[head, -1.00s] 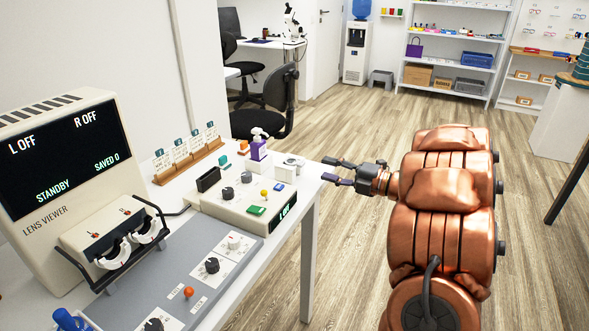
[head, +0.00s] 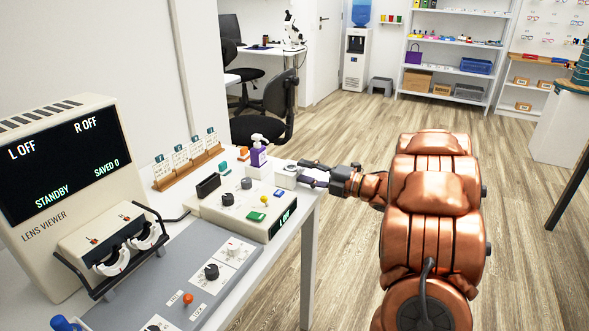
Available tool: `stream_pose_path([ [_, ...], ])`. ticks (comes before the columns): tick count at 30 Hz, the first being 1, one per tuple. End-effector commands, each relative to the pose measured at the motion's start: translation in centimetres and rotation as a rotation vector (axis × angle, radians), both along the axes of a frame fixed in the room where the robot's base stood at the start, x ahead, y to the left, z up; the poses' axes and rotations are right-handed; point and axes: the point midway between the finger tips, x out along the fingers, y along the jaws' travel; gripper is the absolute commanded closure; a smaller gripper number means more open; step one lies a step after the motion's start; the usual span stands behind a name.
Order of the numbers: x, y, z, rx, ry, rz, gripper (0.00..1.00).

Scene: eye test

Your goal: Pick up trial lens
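My gripper (head: 304,172) is at the right edge of the white table, with its two dark fingers apart and pointing left. It looks empty. The fingertips overlap the right side of a small white block (head: 282,179) in the picture; I cannot tell whether they touch it. A small round grey-rimmed piece (head: 291,167) lies on top of this block, beside the upper fingertip. It may be the trial lens, but it is too small to be sure. The upper finger partly hides that area.
A control box (head: 232,217) with knobs and buttons and a purple pump bottle (head: 258,154) stand left of my gripper. A wooden rack of cards (head: 190,172) is behind. The lens viewer (head: 75,225) and a grey panel (head: 150,290) fill the near left.

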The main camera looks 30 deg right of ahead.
Motion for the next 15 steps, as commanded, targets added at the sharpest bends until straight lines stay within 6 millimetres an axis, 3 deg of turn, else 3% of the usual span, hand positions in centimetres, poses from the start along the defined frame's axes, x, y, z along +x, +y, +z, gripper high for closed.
stream_pose_path([
  [10, 0.44, 0.28, 0.03, 0.000, 0.000, 0.000, 0.61],
  [15, 0.43, 0.27, 0.03, 0.000, 0.000, 0.000, 0.78],
])
